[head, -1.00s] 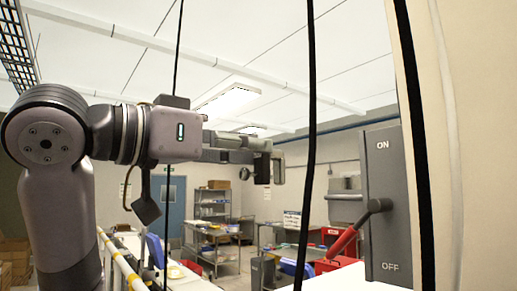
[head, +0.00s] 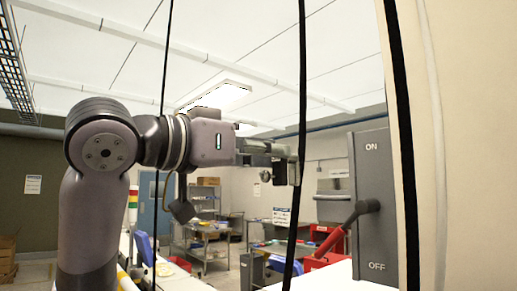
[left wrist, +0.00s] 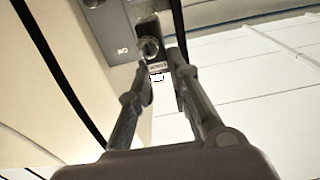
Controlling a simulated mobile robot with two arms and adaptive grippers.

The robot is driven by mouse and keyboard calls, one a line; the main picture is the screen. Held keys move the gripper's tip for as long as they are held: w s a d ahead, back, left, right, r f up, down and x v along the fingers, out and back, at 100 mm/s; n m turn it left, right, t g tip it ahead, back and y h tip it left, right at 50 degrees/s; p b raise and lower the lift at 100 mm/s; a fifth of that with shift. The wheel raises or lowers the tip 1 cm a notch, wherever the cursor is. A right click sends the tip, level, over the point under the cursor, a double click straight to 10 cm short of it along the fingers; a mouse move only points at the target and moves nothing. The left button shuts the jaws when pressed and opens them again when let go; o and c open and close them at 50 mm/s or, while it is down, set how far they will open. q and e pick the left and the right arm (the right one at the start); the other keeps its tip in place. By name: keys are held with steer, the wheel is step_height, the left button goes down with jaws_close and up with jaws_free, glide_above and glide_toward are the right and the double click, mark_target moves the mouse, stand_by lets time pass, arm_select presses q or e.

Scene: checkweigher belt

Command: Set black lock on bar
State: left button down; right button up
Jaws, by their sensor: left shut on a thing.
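My left gripper (head: 282,160) reaches in from the left, a little left of the grey switch box (head: 372,225). It is shut on a small dark thing (head: 293,173), probably the black lock. In the left wrist view the fingertips (left wrist: 160,72) close on a dark piece with a round metallic part and a pale label (left wrist: 158,67); fine detail is unclear. The box, marked ON and OFF, shows behind it (left wrist: 103,30). The box's red-gripped lever (head: 335,238) points down and left. A grey horizontal bar (head: 333,196) shows just left of the box; whether it is attached I cannot tell. My right gripper is out of view.
A black cable (head: 301,100) hangs in front of the gripper area, and another (head: 164,100) further left. A beige panel (head: 460,140) fills the right side. A white surface (head: 330,277) lies below the box. Shelving (head: 205,235) and tables stand far behind.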

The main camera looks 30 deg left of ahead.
arm_select(q)
steer(key=shift+w+d, duration=0.25)
steer(key=shift+w, duration=0.25)
steer(key=shift+p+x, duration=0.4)
steer(key=shift+x, duration=1.35)
steer(key=p+x, duration=0.1)
steer(key=x, duration=0.4)
steer(key=shift+w, duration=0.25)
steer(key=shift+d+p, duration=0.1)
steer(key=shift+p, duration=0.25)
steer(key=shift+f, duration=0.2)
steer(key=shift+f+b, duration=1.95)
steer(key=shift+f, duration=0.35)
steer(key=c, duration=1.4)
jaws_free()
